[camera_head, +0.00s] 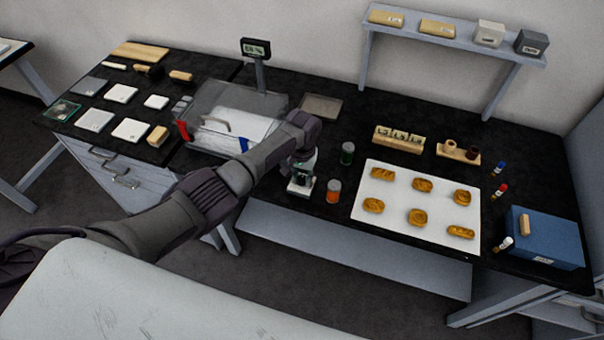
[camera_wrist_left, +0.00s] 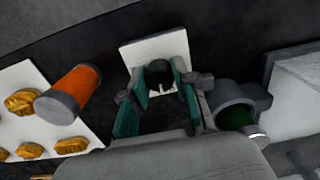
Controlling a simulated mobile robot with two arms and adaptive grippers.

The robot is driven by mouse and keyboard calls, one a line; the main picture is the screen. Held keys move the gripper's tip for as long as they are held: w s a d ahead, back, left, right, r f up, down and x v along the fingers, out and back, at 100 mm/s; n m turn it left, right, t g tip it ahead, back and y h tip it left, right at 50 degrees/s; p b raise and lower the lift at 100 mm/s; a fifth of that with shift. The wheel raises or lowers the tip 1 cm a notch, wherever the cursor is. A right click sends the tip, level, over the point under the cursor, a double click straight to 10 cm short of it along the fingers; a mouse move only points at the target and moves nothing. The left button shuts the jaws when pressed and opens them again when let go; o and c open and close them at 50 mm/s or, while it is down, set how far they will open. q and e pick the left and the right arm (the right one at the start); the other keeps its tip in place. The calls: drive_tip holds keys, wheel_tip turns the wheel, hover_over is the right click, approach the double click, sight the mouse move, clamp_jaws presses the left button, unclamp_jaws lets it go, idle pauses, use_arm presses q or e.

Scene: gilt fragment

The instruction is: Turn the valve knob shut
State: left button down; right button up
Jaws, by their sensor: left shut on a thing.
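A small dark knob (camera_wrist_left: 160,72) stands on a pale square plate (camera_wrist_left: 148,52) in the left wrist view. The plate also shows on the near edge of the black bench in the head view (camera_head: 296,188). My left gripper (camera_head: 302,172) reaches down over it, and its teal-padded fingers (camera_wrist_left: 157,88) are on either side of the knob, closed on it. The gripper hides most of the knob in the head view, and I cannot read how far it is turned. My right gripper is in neither view.
An orange jar (camera_head: 334,191) and a green jar (camera_head: 347,153) stand close to the right of the gripper. A white tray (camera_head: 400,232) of golden fragments and a blue box (camera_head: 548,240) lie farther right.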

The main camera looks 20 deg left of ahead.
sight(302, 178)
use_arm(q)
drive_tip(key=shift+r+n, duration=0.1)
drive_tip(key=shift+n, duration=0.5)
drive_tip(key=shift+w, duration=0.1)
drive_tip(key=c, duration=0.9)
unclamp_jaws()
wheel_tip(302, 178, up, 12)
drive_tip(key=shift+f, duration=0.1)
